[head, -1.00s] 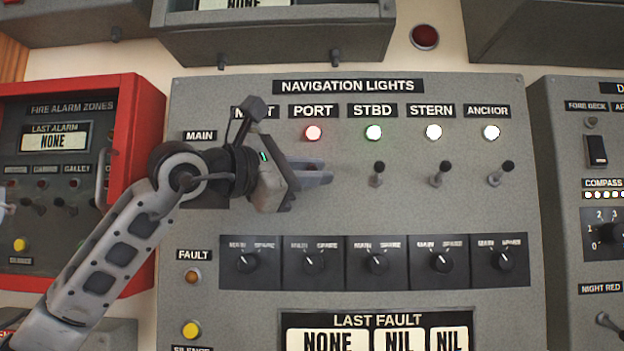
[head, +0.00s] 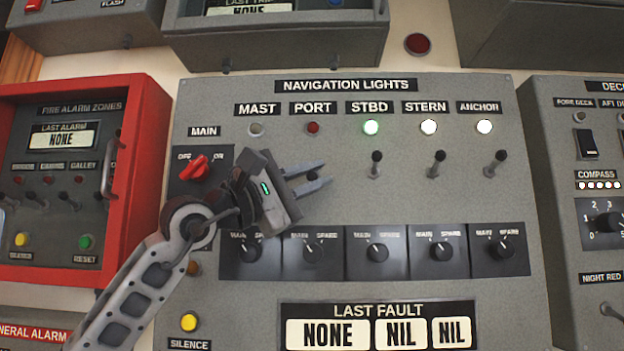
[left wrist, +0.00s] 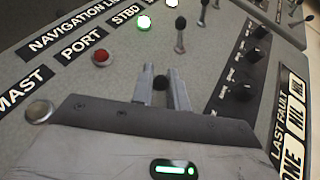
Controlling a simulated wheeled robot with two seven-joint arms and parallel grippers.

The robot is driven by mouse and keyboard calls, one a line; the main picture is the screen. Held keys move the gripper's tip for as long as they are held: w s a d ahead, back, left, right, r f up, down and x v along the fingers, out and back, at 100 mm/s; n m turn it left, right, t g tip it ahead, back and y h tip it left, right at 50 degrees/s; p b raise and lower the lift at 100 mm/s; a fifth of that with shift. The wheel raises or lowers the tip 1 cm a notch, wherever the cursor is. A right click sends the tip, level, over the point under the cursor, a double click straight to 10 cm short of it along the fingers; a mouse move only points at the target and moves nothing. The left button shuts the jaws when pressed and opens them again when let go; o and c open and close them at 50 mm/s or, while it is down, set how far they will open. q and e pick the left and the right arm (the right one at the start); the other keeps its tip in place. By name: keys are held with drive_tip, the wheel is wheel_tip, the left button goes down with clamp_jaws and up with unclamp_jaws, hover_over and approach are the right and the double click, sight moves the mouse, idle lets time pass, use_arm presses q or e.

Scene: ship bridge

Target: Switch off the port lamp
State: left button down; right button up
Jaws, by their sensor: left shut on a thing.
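The port lamp (head: 312,128) under the PORT label is dark red and unlit. It also shows unlit in the left wrist view (left wrist: 100,57). My left gripper (head: 318,178) is at the port switch below that lamp. Its jaws are shut on the switch, whose black knob (left wrist: 160,84) shows between the two fingers in the left wrist view. The knob (head: 313,176) sits lower than the knobs of the neighbouring switches. The base of the lever is hidden by the fingers. My right gripper is not in view.
The stbd (head: 371,127), stern (head: 428,127) and anchor (head: 484,127) lamps are lit; their switches stand upright to the right. The mast lamp (head: 257,129) is unlit. A row of rotary knobs (head: 378,252) lies just below my gripper. A red main knob (head: 194,168) is to its left.

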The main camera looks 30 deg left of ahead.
use_arm(q)
drive_tip(key=shift+w+f, duration=0.1)
drive_tip(key=shift+f, duration=0.05)
drive_tip(key=c, duration=1.7)
unclamp_jaws()
drive_tip(key=shift+c, duration=0.2)
drive_tip(key=shift+o, duration=0.2)
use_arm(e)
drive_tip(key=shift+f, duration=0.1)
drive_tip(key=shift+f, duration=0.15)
